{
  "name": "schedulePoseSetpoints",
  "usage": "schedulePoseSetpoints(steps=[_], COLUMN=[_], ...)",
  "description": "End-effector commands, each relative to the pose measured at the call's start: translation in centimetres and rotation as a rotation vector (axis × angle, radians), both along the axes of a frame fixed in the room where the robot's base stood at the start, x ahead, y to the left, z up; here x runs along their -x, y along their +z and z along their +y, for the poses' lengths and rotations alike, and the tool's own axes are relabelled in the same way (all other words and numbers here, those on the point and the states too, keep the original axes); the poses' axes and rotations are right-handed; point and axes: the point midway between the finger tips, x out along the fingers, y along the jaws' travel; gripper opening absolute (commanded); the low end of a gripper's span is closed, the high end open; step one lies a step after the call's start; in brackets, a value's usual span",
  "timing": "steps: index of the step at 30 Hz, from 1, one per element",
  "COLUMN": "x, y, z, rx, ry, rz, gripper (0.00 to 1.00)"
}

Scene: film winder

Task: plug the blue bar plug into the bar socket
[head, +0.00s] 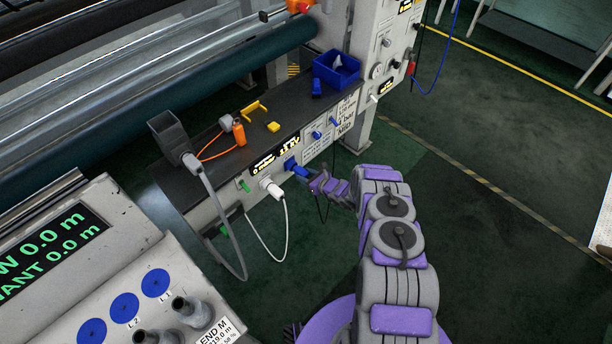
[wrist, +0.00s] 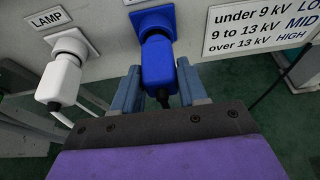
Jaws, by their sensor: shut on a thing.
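The blue bar plug (wrist: 159,66) is in the middle of the wrist view, its front end against a round socket (wrist: 154,24) on the panel face. I cannot tell how deep it sits. The plug also shows in the head view (head: 296,167). My gripper (wrist: 157,85) is shut on the blue plug from behind, a finger on each side. In the head view my gripper (head: 314,180) reaches the panel from the right. The label above the blue plug's socket is mostly cut off in the wrist view.
A white plug (wrist: 60,80) sits in the LAMP socket to the left, with its cable (head: 285,225) hanging down. A blue bin (head: 337,72), yellow pieces and an orange-corded tool (head: 239,132) lie on the dark shelf (head: 210,150). The floor to the right is clear.

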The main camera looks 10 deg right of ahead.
Motion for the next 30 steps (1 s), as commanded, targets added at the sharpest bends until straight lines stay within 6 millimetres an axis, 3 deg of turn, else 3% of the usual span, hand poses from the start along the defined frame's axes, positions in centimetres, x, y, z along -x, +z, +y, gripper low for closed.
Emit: schedulePoseSetpoints(steps=[8,9,17,30], x=[-0.44,-0.41,-0.44,0.32], y=[-0.03,-0.04,-0.01,0.51], z=[0.41,0.35,0.35,-0.31], rx=[0.000,0.000,0.000,0.003], ry=[0.001,0.001,0.001,0.002], rz=[0.000,0.000,0.000,-0.001], gripper=[0.11,0.46,0.71,0.72])
